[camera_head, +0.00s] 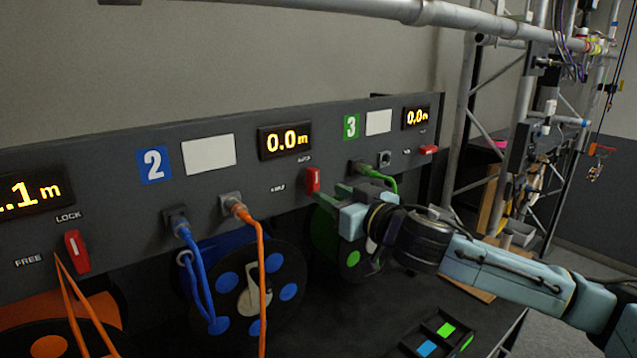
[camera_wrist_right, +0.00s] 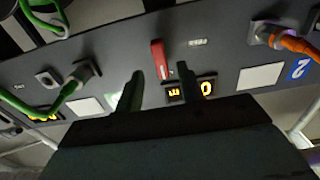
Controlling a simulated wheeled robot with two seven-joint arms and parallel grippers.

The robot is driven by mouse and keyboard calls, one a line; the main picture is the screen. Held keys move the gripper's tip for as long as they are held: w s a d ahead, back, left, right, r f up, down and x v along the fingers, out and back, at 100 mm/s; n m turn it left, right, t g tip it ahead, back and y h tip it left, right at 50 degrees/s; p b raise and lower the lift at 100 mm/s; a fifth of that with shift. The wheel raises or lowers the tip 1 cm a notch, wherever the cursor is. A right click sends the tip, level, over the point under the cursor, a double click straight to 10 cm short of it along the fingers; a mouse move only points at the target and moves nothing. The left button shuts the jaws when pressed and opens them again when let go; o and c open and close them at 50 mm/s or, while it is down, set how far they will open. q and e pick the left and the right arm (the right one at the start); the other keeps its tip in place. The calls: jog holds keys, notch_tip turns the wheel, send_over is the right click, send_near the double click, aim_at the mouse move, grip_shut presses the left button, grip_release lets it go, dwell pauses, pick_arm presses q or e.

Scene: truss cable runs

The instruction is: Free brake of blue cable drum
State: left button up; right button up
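The blue cable drum (camera_head: 228,282), a dark disc with blue spots, sits below the panel's blue "2" label (camera_head: 153,165). A blue cable (camera_head: 194,262) hangs in front of it. The red brake lever (camera_head: 312,180) right of that label stands upright below the upper lettering, beneath a display (camera_head: 285,140) reading 0.0 m. My right gripper (camera_head: 326,194) is open close to this lever. In the right wrist view, inverted, the red lever (camera_wrist_right: 157,58) lies ahead, between the lines of the two spread fingers (camera_wrist_right: 160,80); contact cannot be told. My left gripper is out of view.
An orange cable (camera_head: 261,265) hangs across the blue drum. The green drum (camera_head: 338,240) is partly behind my right gripper. Another red lever (camera_head: 77,250) is at left, a third (camera_head: 429,150) at right. A compartment tray (camera_head: 407,343) sits on the dark bench.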

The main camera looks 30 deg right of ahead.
aim_at(317, 186)
jog(key=shift+w+a+p, duration=0.2)
jog(key=shift+w+p, duration=0.5)
jog(key=shift+w, duration=1.8)
jog(key=shift+c, duration=0.5)
grip_shut()
